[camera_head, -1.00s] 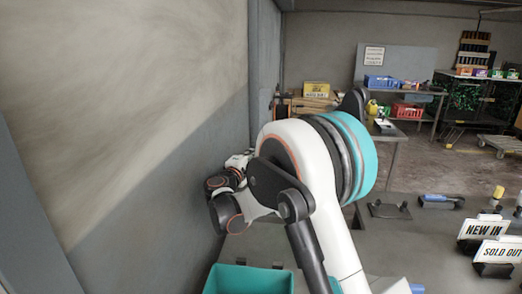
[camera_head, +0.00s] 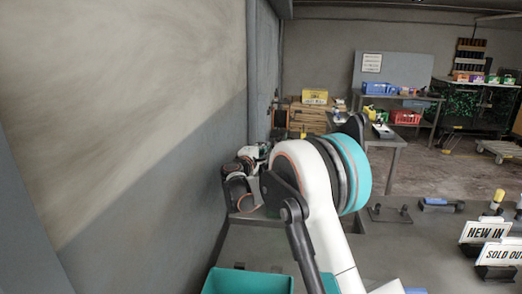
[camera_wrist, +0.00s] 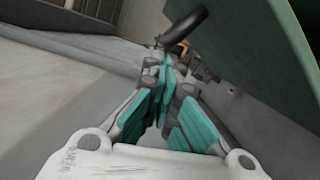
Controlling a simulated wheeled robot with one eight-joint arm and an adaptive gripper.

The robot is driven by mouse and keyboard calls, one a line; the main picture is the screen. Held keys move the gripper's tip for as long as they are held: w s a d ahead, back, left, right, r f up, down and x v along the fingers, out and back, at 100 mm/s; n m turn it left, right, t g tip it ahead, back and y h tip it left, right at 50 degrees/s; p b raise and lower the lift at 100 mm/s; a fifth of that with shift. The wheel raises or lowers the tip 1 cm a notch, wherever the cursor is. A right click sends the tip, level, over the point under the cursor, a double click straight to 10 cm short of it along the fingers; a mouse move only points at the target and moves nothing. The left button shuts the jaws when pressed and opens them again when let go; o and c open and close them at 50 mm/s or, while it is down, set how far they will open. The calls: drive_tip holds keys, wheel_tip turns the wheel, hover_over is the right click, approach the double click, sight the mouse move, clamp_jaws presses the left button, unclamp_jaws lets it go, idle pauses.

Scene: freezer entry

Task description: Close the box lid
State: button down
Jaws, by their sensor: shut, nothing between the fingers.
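A teal open-topped box (camera_head: 248,283) shows at the bottom edge of the head view, cut off by the frame; no lid can be made out on it there. In the wrist view a large dark green flat panel (camera_wrist: 262,60) slants across the upper right, close beside my gripper; I cannot tell whether it is the box lid. My gripper (camera_wrist: 167,68) has teal finger pads and is shut and empty. Whether its tips touch the panel cannot be told. In the head view my arm hides the fingertips.
A grey and beige wall (camera_head: 130,130) stands close on the left of my arm. A dark rounded piece (camera_wrist: 186,30) lies near the fingertips. On the right, a grey counter (camera_head: 400,245) carries small signs (camera_head: 485,231). Shelves and open floor lie farther back.

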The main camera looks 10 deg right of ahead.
drive_tip(key=shift+d, duration=0.2)
drive_tip(key=shift+s+d+m, duration=0.15)
drive_tip(key=shift+d+m, duration=0.1)
drive_tip(key=shift+m, duration=0.15)
drive_tip(key=shift+s+d+r+m+p, duration=0.15)
drive_tip(key=shift+d+m+p, duration=0.1)
drive_tip(key=shift+d+m, duration=0.2)
drive_tip(key=shift+s+d+m+p, duration=0.15)
drive_tip(key=shift+d+m+p, duration=0.1)
drive_tip(key=shift+d+m, duration=0.15)
drive_tip(key=s+d+f+m+g+y, duration=0.1)
drive_tip(key=s+d+f+m+y, duration=0.2)
drive_tip(key=d+m, duration=0.6)
drive_tip(key=shift+d+f, duration=0.15)
drive_tip(key=shift+f, duration=1.05)
drive_tip(key=shift+g, duration=0.3)
